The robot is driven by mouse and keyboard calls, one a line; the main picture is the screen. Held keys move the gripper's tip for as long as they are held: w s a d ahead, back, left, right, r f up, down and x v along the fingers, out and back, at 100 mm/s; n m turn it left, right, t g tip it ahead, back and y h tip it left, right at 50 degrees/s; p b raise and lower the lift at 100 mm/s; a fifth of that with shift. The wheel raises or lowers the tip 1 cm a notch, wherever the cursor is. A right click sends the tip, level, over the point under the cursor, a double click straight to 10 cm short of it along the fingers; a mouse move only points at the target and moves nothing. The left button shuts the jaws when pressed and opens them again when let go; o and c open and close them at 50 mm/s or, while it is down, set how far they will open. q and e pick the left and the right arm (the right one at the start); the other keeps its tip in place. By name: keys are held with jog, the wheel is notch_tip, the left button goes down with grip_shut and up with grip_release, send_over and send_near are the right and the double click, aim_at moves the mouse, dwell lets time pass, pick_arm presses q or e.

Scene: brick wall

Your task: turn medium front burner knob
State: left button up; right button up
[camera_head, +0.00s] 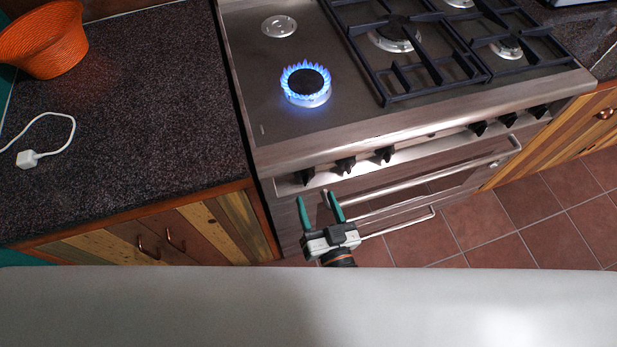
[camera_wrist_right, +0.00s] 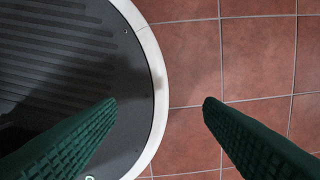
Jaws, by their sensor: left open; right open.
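A steel stove (camera_head: 200,0) is not centred in the head view; its front panel carries several black knobs, among them a leftmost knob (camera_head: 304,177), a second knob (camera_head: 346,165) and a third knob (camera_head: 384,154). I cannot tell which knob belongs to the medium front burner. The front left burner (camera_head: 306,84) burns with a ring of blue flame. My left gripper (camera_head: 314,197) is open and empty, its green fingers pointing at the panel just below the leftmost and second knobs. My right gripper (camera_wrist_right: 160,100) is open and empty above the floor in the right wrist view.
An oven handle (camera_head: 430,178) runs below the knobs, close to my left gripper. A dark counter (camera_head: 130,110) at left bears an orange basket (camera_head: 45,42) and a white cable plug (camera_head: 28,159). Black grates (camera_head: 425,62) cover the hob's right part. Tiled floor (camera_head: 510,225) is clear.

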aim_at(309, 181)
pick_arm(q)
jog(key=p+x, duration=0.1)
jog(key=x, duration=0.3)
jog(key=shift+w+a, duration=0.1)
jog(key=shift+w, duration=0.15)
jog(key=shift+w+a+f, duration=0.1)
jog(key=shift+w+a, duration=0.1)
jog(key=shift+w, duration=0.4)
pick_arm(e)
jog(key=shift+w+d+r, duration=0.2)
jog(key=shift+w+r, duration=0.3)
jog(key=shift+r, duration=0.35)
pick_arm(q)
jog(key=c, duration=0.9)
jog(key=shift+c, duration=0.2)
pick_arm(e)
jog(key=shift+f, duration=0.1)
